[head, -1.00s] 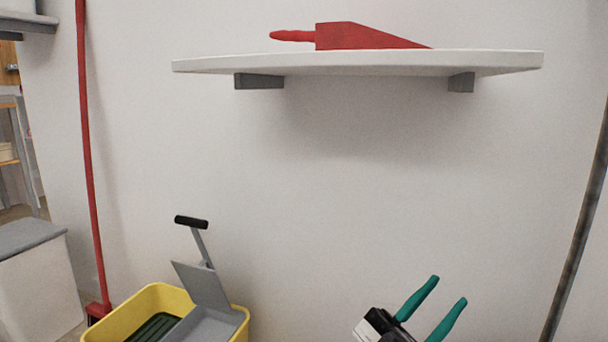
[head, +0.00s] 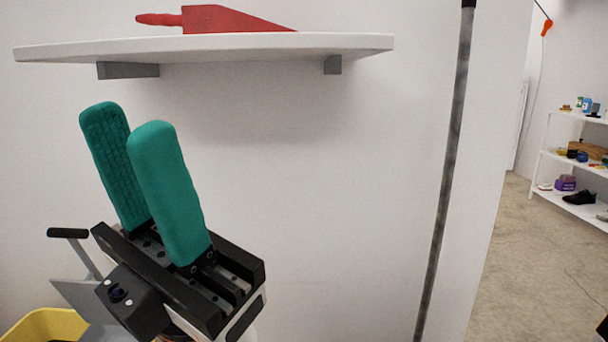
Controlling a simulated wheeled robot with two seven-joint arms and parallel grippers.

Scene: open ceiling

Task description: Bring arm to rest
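My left gripper (head: 128,122) rises from the bottom left of the head view, with its two teal fingers pointing up. The fingers stand apart with nothing between them. It is below the wall shelf in the picture and in front of the white wall, and it touches nothing that I can see. My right gripper's fingers do not show. A small dark piece at the bottom right corner is too cut off to tell.
A white shelf (head: 350,42) on the wall holds a red dustpan-like object (head: 225,20). A yellow bucket (head: 45,322) and a grey handled pan (head: 75,296) are at lower left. A dark pole (head: 445,170) stands right of centre. Open floor (head: 520,265) and a stocked rack (head: 560,155) lie beyond.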

